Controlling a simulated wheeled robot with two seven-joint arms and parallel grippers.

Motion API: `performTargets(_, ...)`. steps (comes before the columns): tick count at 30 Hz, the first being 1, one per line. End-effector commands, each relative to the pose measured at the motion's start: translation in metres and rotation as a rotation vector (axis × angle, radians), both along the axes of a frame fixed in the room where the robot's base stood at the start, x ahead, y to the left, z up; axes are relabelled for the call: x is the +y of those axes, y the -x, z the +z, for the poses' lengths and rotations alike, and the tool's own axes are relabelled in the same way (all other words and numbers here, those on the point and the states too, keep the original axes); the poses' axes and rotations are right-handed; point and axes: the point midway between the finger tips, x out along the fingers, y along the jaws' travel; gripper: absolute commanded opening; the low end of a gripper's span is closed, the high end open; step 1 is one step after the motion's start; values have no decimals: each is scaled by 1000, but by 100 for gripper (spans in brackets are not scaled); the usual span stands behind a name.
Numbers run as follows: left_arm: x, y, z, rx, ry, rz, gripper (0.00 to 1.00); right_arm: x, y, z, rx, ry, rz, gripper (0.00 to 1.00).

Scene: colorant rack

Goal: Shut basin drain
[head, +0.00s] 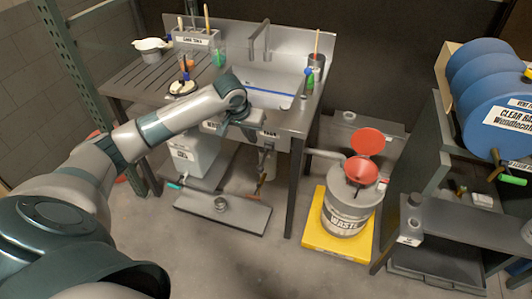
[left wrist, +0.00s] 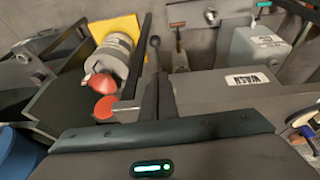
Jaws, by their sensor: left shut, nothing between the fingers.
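The steel basin (head: 268,86) is set in the bench at the back, under a faucet (head: 260,40). Below it, drain piping (head: 267,157) runs down near an orange-handled part (head: 258,185); the orange handle also shows in the left wrist view (left wrist: 177,25). My right gripper is not in view.
A waste drum (head: 347,208) with a red funnel stands on a yellow tray (head: 311,235) right of the bench. A white container (head: 195,155) is under the bench. A bench leg (head: 294,190) stands close by. Shelving with blue drums (head: 490,90) is at right.

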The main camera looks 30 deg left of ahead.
Motion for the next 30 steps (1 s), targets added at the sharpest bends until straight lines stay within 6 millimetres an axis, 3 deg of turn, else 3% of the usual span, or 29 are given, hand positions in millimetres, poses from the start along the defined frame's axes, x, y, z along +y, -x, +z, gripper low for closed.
performTargets(17, 1, -3, -7, 1, 0, 1, 0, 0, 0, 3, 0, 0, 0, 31)
performTargets(30, 1, -25, -63, 2, 1, 3, 0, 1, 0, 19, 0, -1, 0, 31)
